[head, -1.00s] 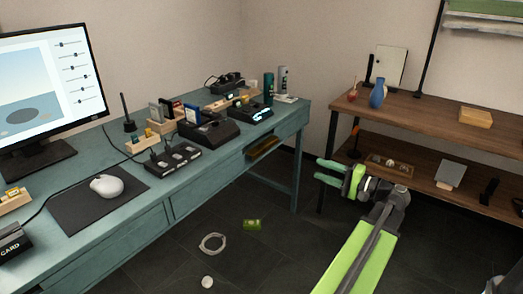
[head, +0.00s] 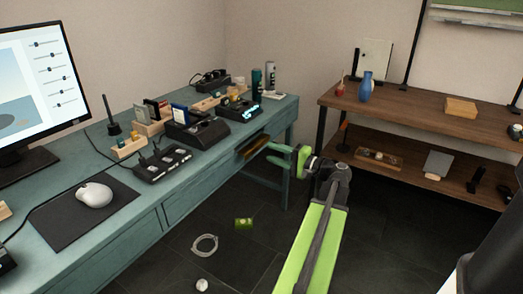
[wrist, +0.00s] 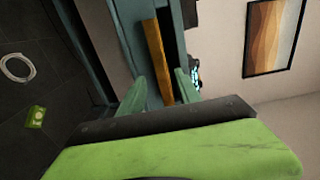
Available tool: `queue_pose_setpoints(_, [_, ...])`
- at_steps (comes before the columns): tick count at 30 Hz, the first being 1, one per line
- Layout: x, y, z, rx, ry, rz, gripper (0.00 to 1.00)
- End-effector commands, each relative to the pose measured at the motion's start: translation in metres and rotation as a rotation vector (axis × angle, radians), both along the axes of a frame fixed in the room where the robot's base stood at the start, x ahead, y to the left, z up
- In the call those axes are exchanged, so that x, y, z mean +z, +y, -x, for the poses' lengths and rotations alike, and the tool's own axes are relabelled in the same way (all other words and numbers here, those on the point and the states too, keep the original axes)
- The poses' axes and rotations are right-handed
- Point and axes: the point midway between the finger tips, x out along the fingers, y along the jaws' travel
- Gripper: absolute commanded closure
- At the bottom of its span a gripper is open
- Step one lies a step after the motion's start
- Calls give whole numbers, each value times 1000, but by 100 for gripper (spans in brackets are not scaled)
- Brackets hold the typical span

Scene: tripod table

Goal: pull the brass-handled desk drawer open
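The teal desk (head: 120,205) runs along the left wall. A long brass handle (head: 254,147) shows under its top near the far right end. The handle also shows in the wrist view (wrist: 157,60) as a slanting bar. The drawer behind it is mostly hidden, and I cannot tell if it stands ajar. My gripper (head: 268,154) is open just right of the handle in the head view. In the wrist view its two green fingers (wrist: 161,88) are spread, with the handle's near end showing between them; contact is not clear.
Chargers (head: 165,162), a mouse (head: 95,194) and a monitor (head: 35,85) stand on the desk. A cable coil (head: 205,244) and a green item (head: 243,223) lie on the dark floor. A wooden shelf unit (head: 425,117) stands at the right.

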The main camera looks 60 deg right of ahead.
Motion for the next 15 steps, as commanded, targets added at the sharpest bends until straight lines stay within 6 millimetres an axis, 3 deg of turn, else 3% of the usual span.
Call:
queue_pose_setpoints(6, [0, -1, -42, 0, 0, 0, 60])
queue_pose_setpoints(15, [0, -1, -55, -3, 0, 0, 60])
